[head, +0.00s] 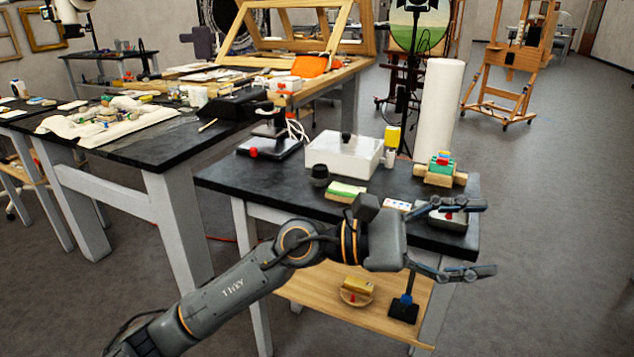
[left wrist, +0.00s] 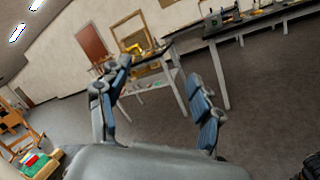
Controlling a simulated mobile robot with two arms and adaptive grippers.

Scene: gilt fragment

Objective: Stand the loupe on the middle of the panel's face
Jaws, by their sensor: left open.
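A small dark round piece (head: 320,175), which looks like the loupe, stands on the black bench top (head: 290,190) in front of a white box (head: 343,153). I cannot tell for sure which thing is the panel. A small block with green, red and blue parts (head: 441,163) rests on wooden blocks at the bench's right end. My left gripper (head: 483,238) is open and empty, past the bench's front right corner, apart from both. Its spread fingers also show in the left wrist view (left wrist: 160,72), with nothing between them.
A tall white roll (head: 438,108) stands behind. The lower wooden shelf (head: 325,299) holds a yellow block (head: 358,287).

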